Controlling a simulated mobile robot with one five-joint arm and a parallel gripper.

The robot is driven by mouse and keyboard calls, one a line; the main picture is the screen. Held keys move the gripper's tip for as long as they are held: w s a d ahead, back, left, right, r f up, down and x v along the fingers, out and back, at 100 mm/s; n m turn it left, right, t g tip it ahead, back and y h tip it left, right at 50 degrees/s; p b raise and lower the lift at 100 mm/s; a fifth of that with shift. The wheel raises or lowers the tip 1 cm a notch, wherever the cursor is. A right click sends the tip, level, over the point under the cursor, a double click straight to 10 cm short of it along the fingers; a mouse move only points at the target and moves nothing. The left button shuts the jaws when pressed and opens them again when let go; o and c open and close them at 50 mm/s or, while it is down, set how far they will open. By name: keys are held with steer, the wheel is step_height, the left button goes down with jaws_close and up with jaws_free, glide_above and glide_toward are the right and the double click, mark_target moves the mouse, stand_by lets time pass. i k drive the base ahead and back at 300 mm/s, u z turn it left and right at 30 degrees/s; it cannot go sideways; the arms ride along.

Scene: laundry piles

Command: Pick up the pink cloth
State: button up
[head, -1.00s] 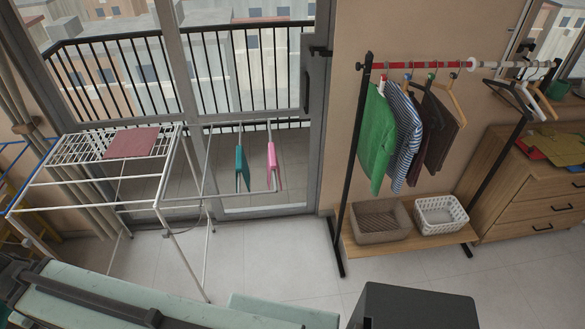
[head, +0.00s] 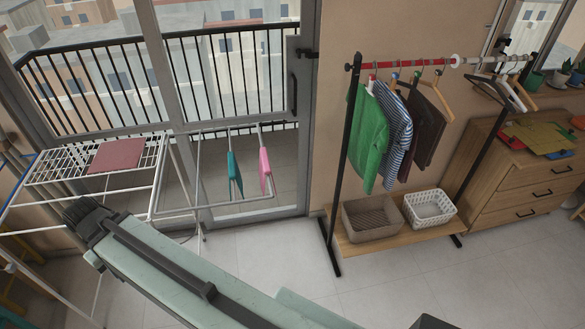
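A bright pink cloth (head: 264,170) hangs over a bar of the white drying rack (head: 186,211), in front of the balcony door. A teal cloth (head: 235,173) hangs just left of it. A folded dusty-pink cloth (head: 116,155) lies flat on the rack's wire top at the left. My pale green arm reaches up from the bottom of the picture. Its dark end, my gripper (head: 82,209), shows in front of the rack's left part, below the dusty-pink cloth and well left of the bright pink one. Whether its fingers are open or shut cannot be made out.
A clothes rail (head: 336,180) at the right holds several garments. A brown basket (head: 371,218) and a white basket (head: 429,208) stand on its shelf. A wooden dresser (head: 520,185) is beyond it. Open tiled floor (head: 270,262) lies before the balcony door.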

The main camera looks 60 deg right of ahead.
mark_target(264, 166)
steer(key=z, duration=0.5)
steer(key=i, duration=1)
steer(key=u, duration=0.05)
